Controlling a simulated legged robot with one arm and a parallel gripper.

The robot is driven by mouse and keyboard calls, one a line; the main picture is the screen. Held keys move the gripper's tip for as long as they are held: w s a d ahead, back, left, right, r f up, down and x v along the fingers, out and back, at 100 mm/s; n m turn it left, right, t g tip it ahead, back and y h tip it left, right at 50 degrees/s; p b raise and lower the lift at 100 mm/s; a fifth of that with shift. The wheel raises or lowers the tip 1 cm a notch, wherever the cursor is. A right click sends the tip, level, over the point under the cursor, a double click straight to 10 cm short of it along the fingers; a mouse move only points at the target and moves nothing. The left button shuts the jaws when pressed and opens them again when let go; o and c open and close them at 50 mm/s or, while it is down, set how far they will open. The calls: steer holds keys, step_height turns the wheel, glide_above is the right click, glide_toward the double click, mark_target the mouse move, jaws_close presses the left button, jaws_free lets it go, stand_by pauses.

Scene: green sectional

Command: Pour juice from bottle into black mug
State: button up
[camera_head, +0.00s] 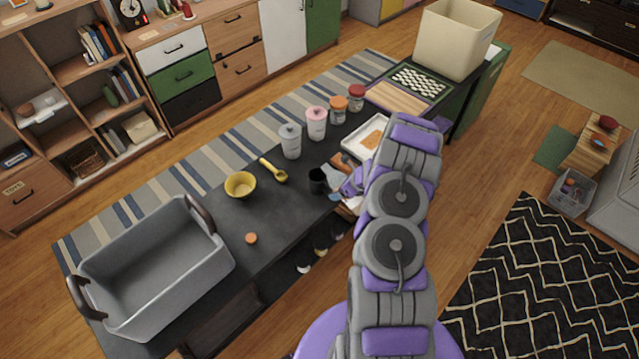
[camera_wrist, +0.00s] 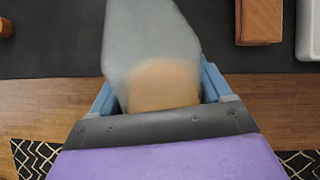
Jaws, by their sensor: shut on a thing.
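The black mug (camera_head: 318,181) stands on the dark counter, just left of my gripper (camera_head: 350,186) in the head view. In the wrist view my gripper (camera_wrist: 160,88) is shut on a pale, translucent bottle (camera_wrist: 150,38), with a blue finger on each side. Tan-orange juice (camera_wrist: 165,85) shows at the bottle's near end. The bottle reaches away from the gripper over the counter. In the head view my arm mostly hides the bottle, so its exact tilt is unclear. The mug does not show in the wrist view.
The dark counter (camera_head: 215,210) carries a grey bin (camera_head: 150,265), a yellow bowl (camera_head: 240,184), a yellow scoop (camera_head: 273,170), an orange cap (camera_head: 251,238) and several lidded jars (camera_head: 316,123). A brown block (camera_head: 341,160) and a white tray (camera_head: 352,146) lie close behind my gripper.

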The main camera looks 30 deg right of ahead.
steer(key=shift+s+d+r+g+p, duration=0.15)
steer(key=shift+r+g+p, duration=0.15)
steer(key=shift+p, duration=1.55)
steer(key=shift+s+d+r+g+h+p, duration=0.15)
steer(key=shift+g+h+p, duration=0.15)
steer(key=shift+p, duration=1.5)
steer(key=shift+s+a+r+g+h+p, duration=0.15)
steer(key=shift+g+p, duration=0.25)
steer(key=shift+p, duration=1.35)
steer(key=shift+s+d+r+g+h+p, duration=0.2)
steer(key=shift+r+g+h+p, duration=0.3)
steer(key=shift+p, duration=2)
